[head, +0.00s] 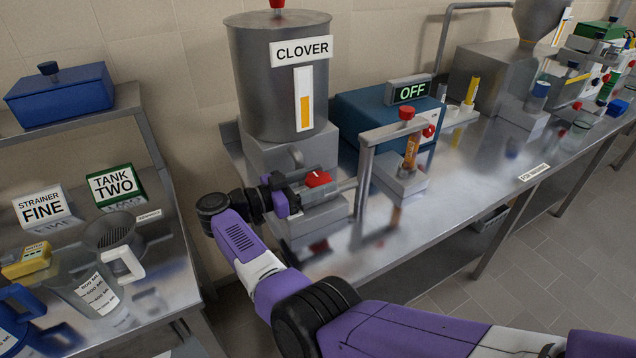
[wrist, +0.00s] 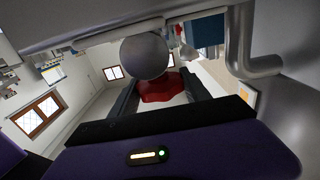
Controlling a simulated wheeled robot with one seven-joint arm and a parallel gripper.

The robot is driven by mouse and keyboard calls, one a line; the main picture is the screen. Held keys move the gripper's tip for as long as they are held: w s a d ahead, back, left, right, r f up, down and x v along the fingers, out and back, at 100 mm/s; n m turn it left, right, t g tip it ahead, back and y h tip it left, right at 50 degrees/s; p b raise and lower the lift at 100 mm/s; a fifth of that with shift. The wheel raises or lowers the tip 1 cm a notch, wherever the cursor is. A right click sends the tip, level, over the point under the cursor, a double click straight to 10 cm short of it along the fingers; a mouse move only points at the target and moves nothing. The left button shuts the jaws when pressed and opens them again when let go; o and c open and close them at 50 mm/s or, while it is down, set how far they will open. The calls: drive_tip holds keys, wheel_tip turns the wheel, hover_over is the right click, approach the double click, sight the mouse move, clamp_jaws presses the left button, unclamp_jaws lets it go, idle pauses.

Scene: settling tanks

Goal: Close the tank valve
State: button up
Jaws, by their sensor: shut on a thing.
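The grey metal tank (head: 282,85) labelled CLOVER stands on a grey block on the steel bench, with an orange level in its gauge. The tank valve's red handle (head: 318,179) sits low on the front of the tank stand, by a grey pipe. My gripper (head: 300,192) reaches it from the left. In the wrist view the red handle (wrist: 160,86) lies between the two dark fingers of my gripper (wrist: 165,92), which is shut on it. A rounded grey part (wrist: 145,55) hides some of the handle. The handle's exact angle is hard to tell.
Right of the valve, a metal frame (head: 366,180) stands close beside an orange vial (head: 411,150) on a grey block. Behind is a blue device (head: 365,118) with a display reading OFF (head: 412,92). A lower side table (head: 150,270) at left holds a strainer and jugs.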

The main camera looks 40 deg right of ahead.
sight(307, 184)
drive_tip(key=o, duration=1.4)
drive_tip(key=b+v, duration=0.2)
drive_tip(key=v, duration=0.4)
drive_tip(key=shift+w+a+f+b, duration=0.1)
drive_tip(key=shift+w+a+b, duration=0.05)
drive_tip(key=shift+a+b, duration=0.2)
drive_tip(key=shift+w+a, duration=0.1)
drive_tip(key=shift+a, duration=0.35)
